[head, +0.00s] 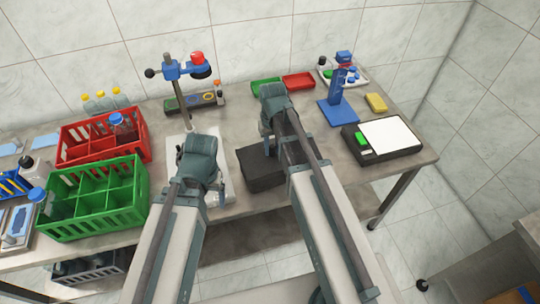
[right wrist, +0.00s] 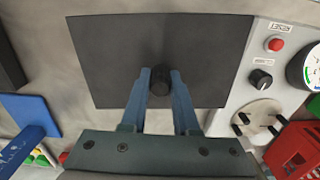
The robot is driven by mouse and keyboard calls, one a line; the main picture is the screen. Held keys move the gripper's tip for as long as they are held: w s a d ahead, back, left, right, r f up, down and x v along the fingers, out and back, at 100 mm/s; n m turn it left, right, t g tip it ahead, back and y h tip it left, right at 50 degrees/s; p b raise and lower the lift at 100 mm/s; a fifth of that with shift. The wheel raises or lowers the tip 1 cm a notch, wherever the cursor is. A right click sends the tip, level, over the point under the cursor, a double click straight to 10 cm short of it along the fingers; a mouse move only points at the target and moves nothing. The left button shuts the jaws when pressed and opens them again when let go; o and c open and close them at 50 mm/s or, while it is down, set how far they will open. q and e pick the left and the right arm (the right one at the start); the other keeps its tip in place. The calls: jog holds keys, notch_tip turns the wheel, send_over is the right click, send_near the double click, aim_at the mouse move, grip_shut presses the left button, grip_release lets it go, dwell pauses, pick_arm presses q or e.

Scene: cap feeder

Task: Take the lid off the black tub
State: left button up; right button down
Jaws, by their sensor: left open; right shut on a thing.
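The black tub (head: 262,172) stands near the front edge of the table, left of my right forearm in the head view. Its flat, square black lid (right wrist: 105,50) fills the middle of the right wrist view, with a round black knob (right wrist: 160,80) at its centre. My right gripper (right wrist: 162,76) is shut on this knob, one finger on each side. My left gripper (head: 217,192) is open, over a pale panel (head: 226,165) left of the tub.
A green crate (head: 95,197) and a red crate (head: 75,150) stand at the left. A blue press (head: 340,105) and a scale with a white plate (head: 390,137) stand at the right. A stand with a red knob (head: 183,70) rises behind my left gripper. Small trays lie behind.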

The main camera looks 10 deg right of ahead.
aim_at(272, 146)
jog(key=shift+r, duration=0.15)
jog(key=shift+r+p, duration=3.35)
jog(key=shift+p, duration=0.1)
